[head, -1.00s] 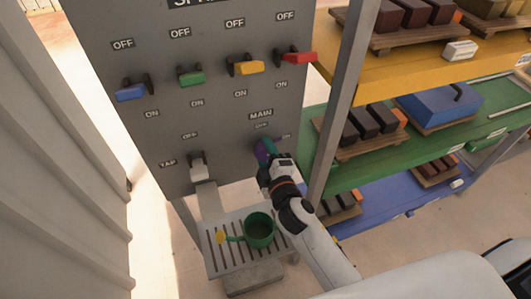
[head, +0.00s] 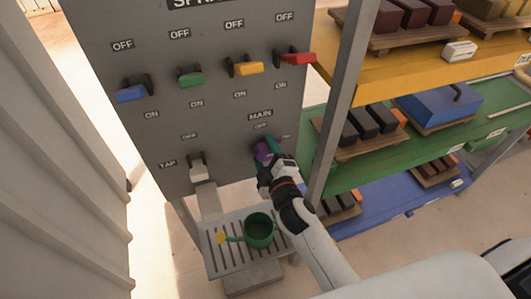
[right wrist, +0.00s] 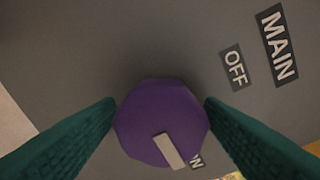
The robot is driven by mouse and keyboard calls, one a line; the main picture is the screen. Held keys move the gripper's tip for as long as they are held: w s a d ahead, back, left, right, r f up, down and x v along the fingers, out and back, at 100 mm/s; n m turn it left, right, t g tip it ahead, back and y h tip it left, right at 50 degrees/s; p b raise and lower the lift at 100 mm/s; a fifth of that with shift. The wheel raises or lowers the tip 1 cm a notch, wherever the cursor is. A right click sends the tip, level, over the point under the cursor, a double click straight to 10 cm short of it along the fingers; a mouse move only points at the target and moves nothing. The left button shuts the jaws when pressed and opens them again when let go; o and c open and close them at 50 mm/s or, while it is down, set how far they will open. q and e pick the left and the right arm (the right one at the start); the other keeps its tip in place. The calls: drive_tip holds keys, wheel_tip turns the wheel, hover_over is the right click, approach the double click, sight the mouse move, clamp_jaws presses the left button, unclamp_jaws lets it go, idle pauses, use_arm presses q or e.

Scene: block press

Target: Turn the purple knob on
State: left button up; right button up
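The purple knob (head: 263,150) is on the grey panel (head: 220,125), under the MAIN label (head: 260,115). My right gripper (head: 266,158) is at the knob, with a teal finger on each side. In the right wrist view the purple knob (right wrist: 160,112) fills the gap between the two fingers of the right gripper (right wrist: 160,110), which appear to touch it. The knob's pale pointer mark points to the lower right, beside a partly hidden label ending in N. The OFF label (right wrist: 234,70) is farther up. My left gripper is not in view.
Blue (head: 131,93), green (head: 191,79), yellow (head: 247,68) and red (head: 296,58) levers line the panel above. A white tap lever (head: 199,172) is left of the knob. A green watering can (head: 259,230) stands on a slatted stand below. Shelves with blocks (head: 370,120) are at right.

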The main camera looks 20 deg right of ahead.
drive_tip(key=shift+o, duration=0.4)
drive_tip(key=s+r+b, duration=0.1)
drive_tip(key=s+b, duration=0.2)
drive_tip(key=s, duration=0.9)
drive_tip(key=shift+d, duration=0.2)
